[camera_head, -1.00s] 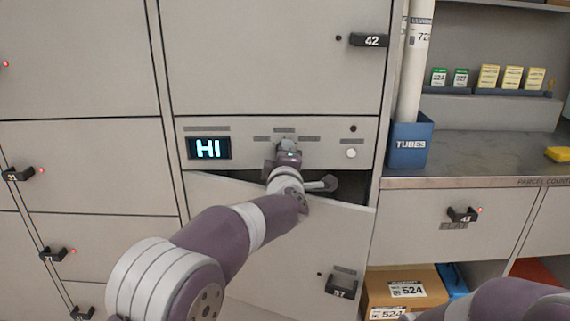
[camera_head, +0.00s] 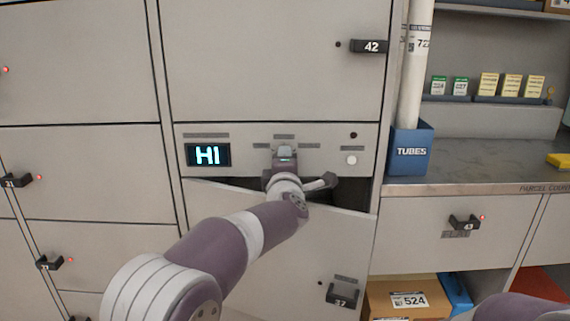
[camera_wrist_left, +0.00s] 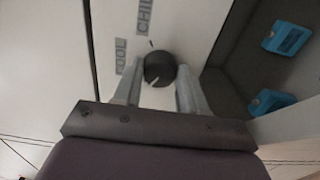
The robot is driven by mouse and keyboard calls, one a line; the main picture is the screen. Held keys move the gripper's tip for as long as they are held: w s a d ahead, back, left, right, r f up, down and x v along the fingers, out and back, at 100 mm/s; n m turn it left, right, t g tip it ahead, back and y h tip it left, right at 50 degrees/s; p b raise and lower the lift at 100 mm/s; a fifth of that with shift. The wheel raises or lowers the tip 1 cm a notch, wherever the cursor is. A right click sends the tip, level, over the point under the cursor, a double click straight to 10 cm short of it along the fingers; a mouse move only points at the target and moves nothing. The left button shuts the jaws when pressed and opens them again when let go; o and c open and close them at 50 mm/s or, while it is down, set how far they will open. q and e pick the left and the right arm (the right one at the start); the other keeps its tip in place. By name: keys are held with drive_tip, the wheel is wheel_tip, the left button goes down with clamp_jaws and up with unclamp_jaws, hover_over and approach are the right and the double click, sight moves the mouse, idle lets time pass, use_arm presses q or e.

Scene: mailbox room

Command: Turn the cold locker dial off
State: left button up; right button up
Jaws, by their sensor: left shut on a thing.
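The dark round dial (camera_wrist_left: 158,68) with a white pointer line sits on the pale control panel (camera_head: 330,160). In the left wrist view its pointer line slants to the lower left, and labels reading COOL (camera_wrist_left: 121,56) and CHILL (camera_wrist_left: 145,18) stand beside it. My left gripper (camera_wrist_left: 158,82) is shut on the dial, one finger on each side. In the head view my left gripper (camera_head: 285,156) hides the dial. The panel's display (camera_head: 208,154) reads HI. My right gripper is out of view; only part of my right arm shows at bottom right.
Below the panel, the door numbered 37 (camera_head: 330,240) stands ajar, with a dark gap above it. Blue items (camera_wrist_left: 287,38) show in the wrist view. A blue tubes bin (camera_head: 411,150) stands on the counter (camera_head: 470,172) to the right.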

use_arm(q)
drive_tip(key=o, duration=1)
drive_tip(key=shift+o, duration=0.2)
drive_tip(key=shift+s, duration=0.1)
drive_tip(key=s+p, duration=0.1)
drive_tip(key=s, duration=1.1)
drive_tip(key=shift+s, duration=0.3)
